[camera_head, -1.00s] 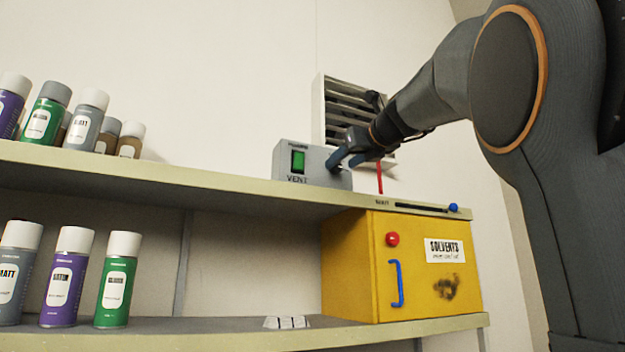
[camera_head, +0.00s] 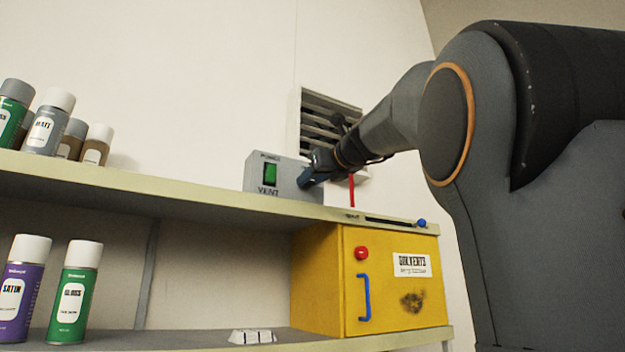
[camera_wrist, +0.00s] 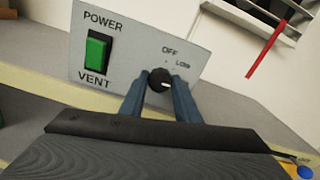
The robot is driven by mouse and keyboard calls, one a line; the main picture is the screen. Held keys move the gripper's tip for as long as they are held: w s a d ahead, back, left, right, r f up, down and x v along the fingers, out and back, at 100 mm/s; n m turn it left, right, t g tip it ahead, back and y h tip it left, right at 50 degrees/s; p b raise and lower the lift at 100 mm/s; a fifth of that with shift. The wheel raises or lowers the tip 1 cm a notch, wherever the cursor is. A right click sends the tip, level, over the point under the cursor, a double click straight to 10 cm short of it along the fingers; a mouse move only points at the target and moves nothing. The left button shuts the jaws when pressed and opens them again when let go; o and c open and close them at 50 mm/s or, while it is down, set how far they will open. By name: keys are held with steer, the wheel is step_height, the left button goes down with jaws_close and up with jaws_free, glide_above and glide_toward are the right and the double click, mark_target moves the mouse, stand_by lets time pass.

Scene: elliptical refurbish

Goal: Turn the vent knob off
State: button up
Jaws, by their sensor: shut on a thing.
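The grey vent box (camera_head: 254,180) stands on the upper shelf; it also shows in the wrist view (camera_wrist: 135,55). Its black round vent knob (camera_wrist: 159,79) is on the right part of the face, below the labels OFF and LOW. The white mark on the knob points to the right and slightly down, away from OFF. A green POWER switch (camera_wrist: 96,50) is at the left of the face. My gripper (camera_wrist: 160,88) is shut on the knob, a blue finger on each side. In the head view my gripper (camera_head: 306,178) hides the knob.
A louvred wall vent (camera_head: 318,108) with a red strip (camera_head: 351,190) is behind my arm. A yellow solvents cabinet (camera_head: 320,280) stands below, with a blue-ended slider (camera_head: 421,223) above it. Spray cans (camera_head: 73,292) line both shelves at left.

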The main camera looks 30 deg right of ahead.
steer(key=n+b, duration=0.6)
steer(key=n, duration=1.1)
steer(key=shift+n, duration=0.3)
stand_by(0.6)
steer(key=o, duration=1)
steer(key=shift+o, duration=0.2)
steer(key=shift+s, duration=0.1)
steer(key=s+b, duration=0.3)
steer(key=s, duration=0.4)
steer(key=shift+s, duration=0.35)
